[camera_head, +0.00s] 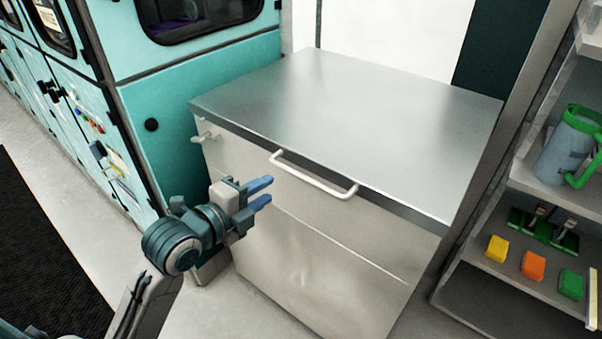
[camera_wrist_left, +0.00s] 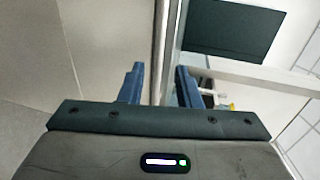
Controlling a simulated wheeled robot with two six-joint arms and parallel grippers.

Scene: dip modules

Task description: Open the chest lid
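The chest (camera_head: 320,255) is a pale metal box with a brushed steel lid (camera_head: 350,100). The lid lies flat and closed on top. A pale bar handle (camera_head: 312,180) stands out from the lid's front edge. My left gripper (camera_head: 271,191) is open and empty in front of the chest, left of and below the handle in the head view, with a gap to it. In the left wrist view, the two blue fingers (camera_wrist_left: 160,85) are apart, and a pale upright strip shows between them; I cannot tell which part it is. My right gripper is not in view.
A teal cabinet (camera_head: 180,75) stands close at the chest's left. At the right, a shelf rack (camera_head: 560,200) holds a grey-blue jug with a green handle (camera_head: 568,145) and yellow, orange and green blocks (camera_head: 533,265). Above the lid is free room. A dark mat (camera_head: 40,250) lies at left.

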